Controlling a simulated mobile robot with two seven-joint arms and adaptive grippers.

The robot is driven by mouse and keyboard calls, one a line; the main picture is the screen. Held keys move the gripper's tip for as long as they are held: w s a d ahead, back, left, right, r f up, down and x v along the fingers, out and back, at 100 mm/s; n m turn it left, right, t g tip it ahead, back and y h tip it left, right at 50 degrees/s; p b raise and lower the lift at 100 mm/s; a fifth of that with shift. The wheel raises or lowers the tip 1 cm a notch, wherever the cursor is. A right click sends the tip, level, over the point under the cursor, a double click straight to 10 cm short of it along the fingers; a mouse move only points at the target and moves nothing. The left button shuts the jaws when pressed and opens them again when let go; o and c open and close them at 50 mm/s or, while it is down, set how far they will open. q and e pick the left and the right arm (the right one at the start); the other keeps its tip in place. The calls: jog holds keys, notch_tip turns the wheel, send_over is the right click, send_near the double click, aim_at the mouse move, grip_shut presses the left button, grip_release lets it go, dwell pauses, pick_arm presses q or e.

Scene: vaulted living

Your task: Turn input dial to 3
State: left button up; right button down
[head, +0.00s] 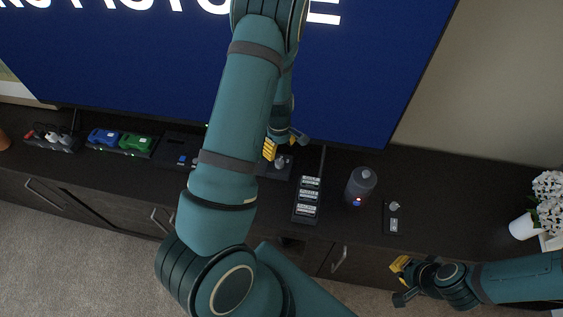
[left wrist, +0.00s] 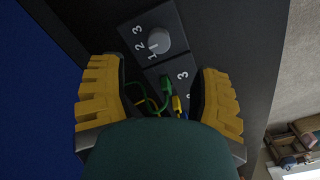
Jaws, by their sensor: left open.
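The input dial is a round grey knob on a dark panel beside the numbers 1, 2 and 3; it shows in the left wrist view (left wrist: 161,39). A pale mark on its edge appears to lie nearest the 1. In the head view the grey knob (head: 281,162) sits on the cabinet, partly hidden by my left arm. My left gripper (head: 284,146) is over it, and its yellow-padded fingers (left wrist: 160,97) are open and empty, with the dial beyond them. My right gripper (head: 401,281) is off the cabinet's front at the lower right, fingers apart and empty.
A second panel with a 3 and green and yellow plugs (left wrist: 143,84) adjoins the dial's panel. On the cabinet top (head: 450,195) stand a labelled block (head: 307,199), a dark cylinder (head: 361,186) and a small switch panel (head: 393,218). A large blue screen (head: 370,70) rises behind.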

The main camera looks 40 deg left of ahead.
aim_at(280, 162)
pick_arm(q)
notch_tip(280, 162, down, 8)
jog(key=shift+f+b, duration=0.1)
jog(key=shift+b, duration=0.45)
grip_shut()
